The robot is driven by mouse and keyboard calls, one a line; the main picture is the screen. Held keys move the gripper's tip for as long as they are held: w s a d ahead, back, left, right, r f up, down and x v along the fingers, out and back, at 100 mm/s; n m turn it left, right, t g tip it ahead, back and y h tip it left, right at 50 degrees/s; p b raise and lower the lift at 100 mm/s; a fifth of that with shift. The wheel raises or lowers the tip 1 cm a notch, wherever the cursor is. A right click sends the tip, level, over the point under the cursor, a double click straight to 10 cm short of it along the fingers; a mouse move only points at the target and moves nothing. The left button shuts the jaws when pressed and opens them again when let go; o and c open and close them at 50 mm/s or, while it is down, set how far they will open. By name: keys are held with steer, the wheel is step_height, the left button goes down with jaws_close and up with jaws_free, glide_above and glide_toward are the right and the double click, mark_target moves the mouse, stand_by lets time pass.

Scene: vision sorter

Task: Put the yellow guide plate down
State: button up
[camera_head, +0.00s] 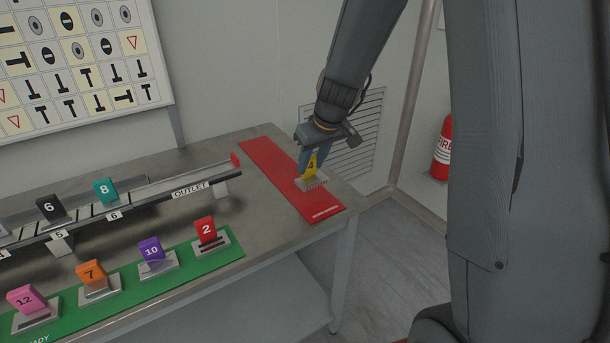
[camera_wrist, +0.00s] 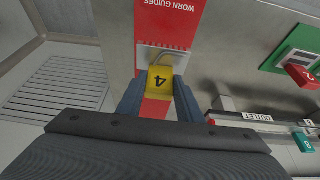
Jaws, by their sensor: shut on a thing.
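The yellow guide plate (camera_head: 310,166) carries a black 4 and stands on a small grey metal base. My gripper (camera_head: 309,160) is shut on its upper yellow part. In the wrist view the yellow guide plate (camera_wrist: 168,78) is between the two blue-grey fingers of my gripper (camera_wrist: 160,92). The plate is over the near half of the red mat (camera_head: 268,168), which reads "WORN GUIDES" in the wrist view (camera_wrist: 172,20). The base appears at or just above the mat; I cannot tell whether it touches.
A rail marked OUTLET (camera_head: 190,190) holds a teal plate 8 (camera_head: 105,191) and a black plate 6 (camera_head: 50,208). A green mat (camera_head: 190,275) holds several plates, with red plate 2 (camera_head: 206,230) nearest the red mat. The far part of the red mat is clear.

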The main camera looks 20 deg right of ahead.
mark_target(311, 178)
steer(key=shift+f, duration=2.7)
steer(key=shift+f+b, duration=0.15)
steer(key=shift+b, duration=0.3)
steer(key=o, duration=1.1)
steer(key=shift+o, duration=0.2)
steer(key=shift+r+p, duration=0.3)
steer(key=shift+r, duration=0.1)
steer(key=b+v, duration=0.1)
steer(key=v, duration=0.9)
steer(key=s+f+m+g, duration=0.1)
steer(key=s+f, duration=0.2)
steer(key=s, duration=0.7)
steer(key=s+a+f+m+g+h, duration=0.1)
steer(key=s+f+m+g, duration=0.1)
steer(key=s, duration=0.8)
steer(key=shift+a+f+m, duration=0.25)
steer(key=shift+f+m, duration=0.05)
steer(key=shift+f, duration=0.45)
